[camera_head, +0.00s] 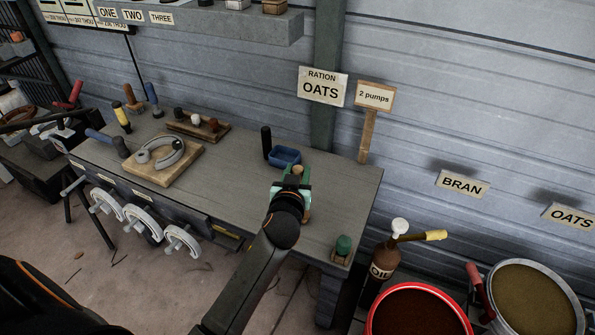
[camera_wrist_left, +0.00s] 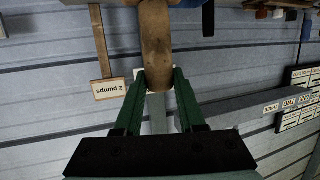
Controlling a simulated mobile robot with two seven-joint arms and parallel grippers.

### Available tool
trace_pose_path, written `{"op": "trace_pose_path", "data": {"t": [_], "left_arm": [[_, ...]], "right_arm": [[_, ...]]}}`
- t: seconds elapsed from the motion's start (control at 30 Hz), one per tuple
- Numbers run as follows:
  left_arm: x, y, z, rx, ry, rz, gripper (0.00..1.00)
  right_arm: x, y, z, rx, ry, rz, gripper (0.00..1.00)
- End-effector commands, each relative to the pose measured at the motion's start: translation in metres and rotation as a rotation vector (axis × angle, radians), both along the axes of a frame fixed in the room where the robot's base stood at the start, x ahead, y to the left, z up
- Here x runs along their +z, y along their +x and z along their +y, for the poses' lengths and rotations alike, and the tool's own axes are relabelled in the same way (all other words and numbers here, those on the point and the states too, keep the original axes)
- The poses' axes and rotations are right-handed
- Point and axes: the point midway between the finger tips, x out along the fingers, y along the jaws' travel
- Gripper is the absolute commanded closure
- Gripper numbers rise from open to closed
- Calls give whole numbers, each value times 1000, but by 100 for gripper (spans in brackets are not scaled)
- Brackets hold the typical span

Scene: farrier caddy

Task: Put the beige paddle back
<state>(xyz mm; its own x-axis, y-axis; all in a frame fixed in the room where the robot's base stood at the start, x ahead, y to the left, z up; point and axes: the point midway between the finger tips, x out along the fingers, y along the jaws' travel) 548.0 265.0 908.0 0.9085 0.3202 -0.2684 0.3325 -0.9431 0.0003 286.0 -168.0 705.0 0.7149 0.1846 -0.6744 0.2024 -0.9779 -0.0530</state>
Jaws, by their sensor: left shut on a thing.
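My left gripper (camera_head: 297,180) is over the right part of the grey workbench (camera_head: 235,180). It is shut on a tan wooden piece, which I take to be the beige paddle; a small part of the paddle (camera_head: 307,216) shows beside the gripper. In the left wrist view the paddle (camera_wrist_left: 155,40) stands out between the green fingers of the left gripper (camera_wrist_left: 162,80). Its far end is cut off by the frame edge. My arm hides much of it in the head view, so I cannot tell whether it touches the bench. My right gripper is not in view.
A blue tray (camera_head: 286,155) and a dark upright cylinder (camera_head: 266,141) stand just behind the gripper. A "2 pumps" sign (camera_head: 374,96) rises at the back right. A green-topped item (camera_head: 343,246) is at the right corner. A wooden board (camera_head: 163,164) lies left; bench space between is clear.

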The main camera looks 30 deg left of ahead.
Motion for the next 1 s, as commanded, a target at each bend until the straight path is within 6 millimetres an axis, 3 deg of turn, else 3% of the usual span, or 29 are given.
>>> {"op": "trace_pose_path", "data": {"t": [0.33, 0.37, 0.6, 0.67, 1.0], "left_arm": [[-5, 0, 0, -1, 1, -3, 100], [-4, 0, 0, -1, 1, -3, 60], [-4, 0, 0, 0, 1, -2, 33], [-5, 0, 0, 0, 0, -1, 26], [-7, 0, 0, 0, 0, 3, 26]], "right_arm": [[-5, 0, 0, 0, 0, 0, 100], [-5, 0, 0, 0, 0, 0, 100], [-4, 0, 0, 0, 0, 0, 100], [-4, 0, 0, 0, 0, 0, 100], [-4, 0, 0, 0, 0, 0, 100]]}}
